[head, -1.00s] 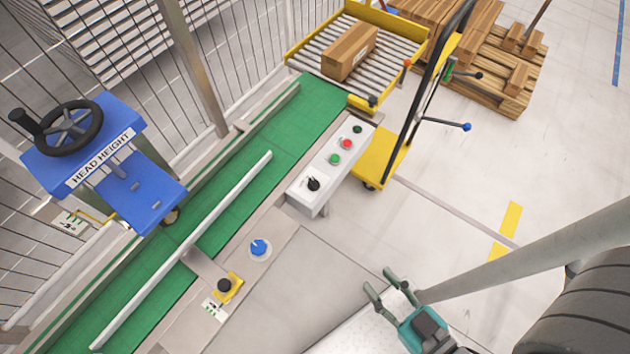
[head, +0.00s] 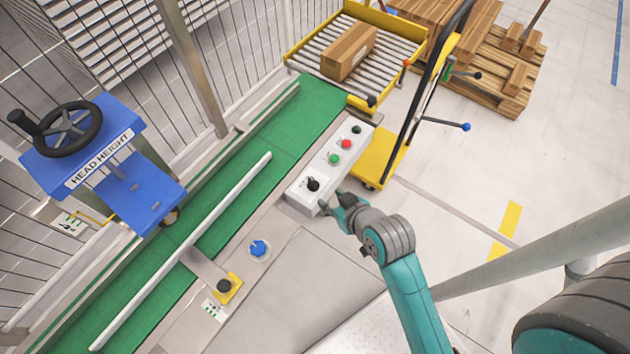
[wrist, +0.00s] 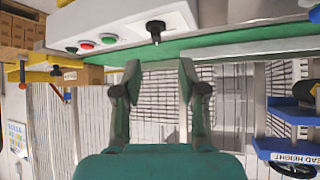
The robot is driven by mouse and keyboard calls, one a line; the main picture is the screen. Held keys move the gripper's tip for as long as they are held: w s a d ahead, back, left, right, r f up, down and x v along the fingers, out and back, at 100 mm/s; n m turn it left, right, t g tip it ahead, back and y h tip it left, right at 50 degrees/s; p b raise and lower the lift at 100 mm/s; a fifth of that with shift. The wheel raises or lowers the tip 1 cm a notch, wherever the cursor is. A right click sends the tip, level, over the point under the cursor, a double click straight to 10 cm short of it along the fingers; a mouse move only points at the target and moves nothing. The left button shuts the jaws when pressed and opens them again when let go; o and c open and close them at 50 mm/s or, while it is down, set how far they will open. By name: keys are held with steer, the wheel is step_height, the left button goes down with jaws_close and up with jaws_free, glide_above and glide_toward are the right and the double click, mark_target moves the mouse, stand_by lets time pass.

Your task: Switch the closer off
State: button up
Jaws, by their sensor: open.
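A white control box (head: 330,165) stands beside the green belt. It carries a black rotary switch (head: 313,184), a green button (head: 334,159), a red button (head: 346,144) and a dark button (head: 357,129). My gripper (head: 331,202) is open and empty, close to the near right side of the box at the rotary switch end. In the wrist view the gripper (wrist: 159,72) shows two spread fingers with nothing between them. The black switch (wrist: 155,30) is beyond the fingertips there, apart from them. I cannot read any label or the switch's setting.
The green belt (head: 285,130) has a pale guide rail (head: 190,243) along it. A blue knob (head: 259,248) and a black button on a yellow base (head: 227,287) sit nearby. A blue head-height unit (head: 100,150) is left.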

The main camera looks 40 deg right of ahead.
mark_target(313, 182)
steer(key=shift+g, duration=0.3)
steer(key=x, duration=0.4)
steer(key=w+r+x, duration=0.1)
steer(key=x, duration=0.6)
steer(key=shift+w+d, duration=0.4)
steer(key=shift+w, duration=0.05)
jaws_close()
